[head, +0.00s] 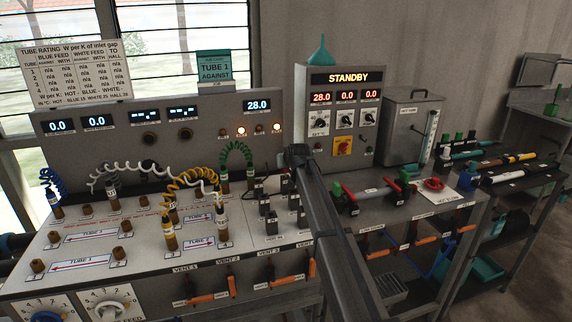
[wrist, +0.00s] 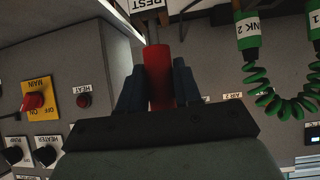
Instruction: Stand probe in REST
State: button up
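In the wrist view my gripper (wrist: 158,68) has its two dark fingers against either side of a red handle, which I take for the probe (wrist: 159,88). A thin grey shaft shows beyond the handle, towards the top edge. The REST label (wrist: 144,5) is at the top edge, close to the shaft and upside down in this picture. Whether the shaft is in the REST holder or just beside it I cannot tell. In the head view my dark arm covers this spot, and the fingers and probe cannot be made out clearly.
A grey panel with a STANDBY display (head: 347,78) stands behind my arm. A coiled green hose (head: 238,153) is left of it, also near my gripper in the wrist view (wrist: 285,95). The tube bench (head: 130,250) has yellow coils and upright fittings.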

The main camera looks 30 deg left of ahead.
jog(key=o, duration=0.5)
jog(key=shift+s+d+r, duration=0.25)
jog(key=shift+s+r, duration=0.05)
jog(key=shift+r, duration=0.45)
jog(key=shift+s+d+r, duration=0.3)
jog(key=shift+r, duration=0.45)
jog(key=shift+s+d+r, duration=0.25)
jog(key=shift+s+r, duration=0.05)
jog(key=shift+r, duration=0.45)
jog(key=v, duration=1.3)
jog(key=shift+s+d+r, duration=0.2)
jog(key=shift+s+r, duration=0.05)
